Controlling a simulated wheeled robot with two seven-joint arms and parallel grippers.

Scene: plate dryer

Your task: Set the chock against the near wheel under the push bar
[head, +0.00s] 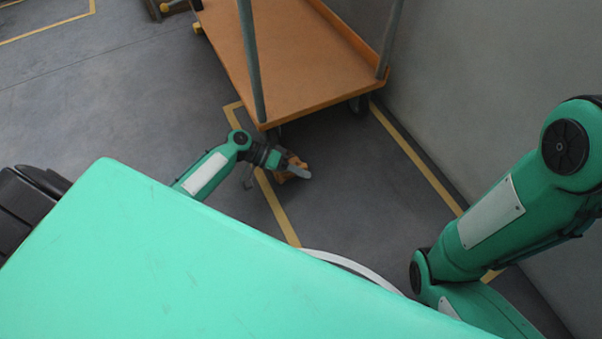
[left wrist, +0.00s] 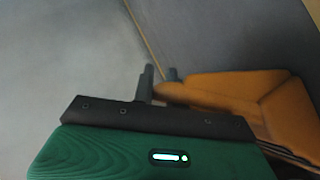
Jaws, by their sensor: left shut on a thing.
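The orange chock (head: 283,177) is in my left gripper (head: 292,168), close to the floor and just in front of the cart's near corner. In the left wrist view the chock (left wrist: 235,95) shows large at the right, beside the dark fingers (left wrist: 160,80) shut on it. The cart (head: 290,60) has an orange deck and grey push bar posts (head: 252,60). Its near wheel (head: 273,133) is a dark shape under the left front corner, partly hidden by the deck and my gripper. A gap seems to lie between chock and wheel. My right gripper is out of view.
Another wheel (head: 360,104) stands under the deck's right front corner. Yellow floor lines (head: 283,212) border the cart's bay. A grey wall (head: 480,80) runs along the right.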

